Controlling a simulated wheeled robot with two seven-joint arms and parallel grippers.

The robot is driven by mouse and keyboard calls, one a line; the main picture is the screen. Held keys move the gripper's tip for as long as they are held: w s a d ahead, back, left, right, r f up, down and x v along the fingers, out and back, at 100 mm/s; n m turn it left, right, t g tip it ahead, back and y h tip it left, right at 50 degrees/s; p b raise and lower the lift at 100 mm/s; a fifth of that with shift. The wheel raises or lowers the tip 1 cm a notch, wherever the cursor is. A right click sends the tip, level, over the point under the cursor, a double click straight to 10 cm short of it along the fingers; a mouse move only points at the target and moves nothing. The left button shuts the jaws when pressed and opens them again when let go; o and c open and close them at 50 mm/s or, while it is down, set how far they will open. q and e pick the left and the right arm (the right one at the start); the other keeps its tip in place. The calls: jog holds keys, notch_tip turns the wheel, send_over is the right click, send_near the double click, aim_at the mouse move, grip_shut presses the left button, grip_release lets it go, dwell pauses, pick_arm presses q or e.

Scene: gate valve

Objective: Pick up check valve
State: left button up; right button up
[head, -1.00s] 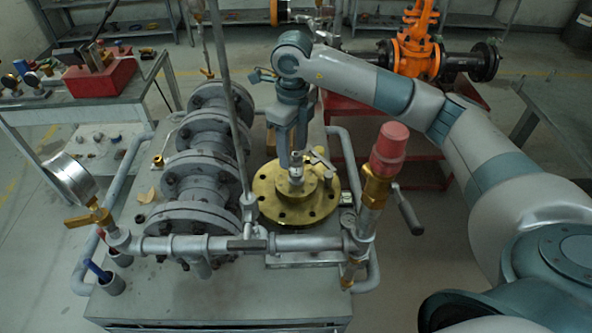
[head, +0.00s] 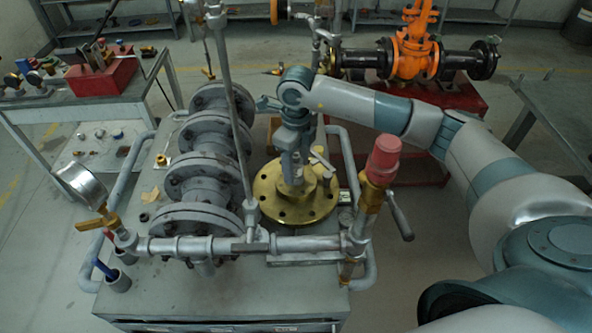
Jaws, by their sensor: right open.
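A brass flange disc (head: 269,205) with a raised hub lies on the bench. A small silver fitting (head: 298,172) stands upright at its centre, with a side lever (head: 322,160) beside it. I cannot tell for certain which part is the check valve; the silver fitting looks the likeliest. My right gripper (head: 291,172) points straight down over the hub, open, with its fingers around or beside the silver fitting. The fingers partly hide the fitting, so contact cannot be told. My left gripper is not in view.
Grey flanged pipework (head: 196,172) stands close left of the disc. A thin upright pipe (head: 232,110) and a horizontal pipe (head: 200,245) run nearby. A red-capped relief valve (head: 384,158) stands at the right front. An orange gate valve (head: 414,58) is behind on a red stand.

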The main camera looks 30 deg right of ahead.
jog(key=shift+f, duration=0.95)
grip_shut()
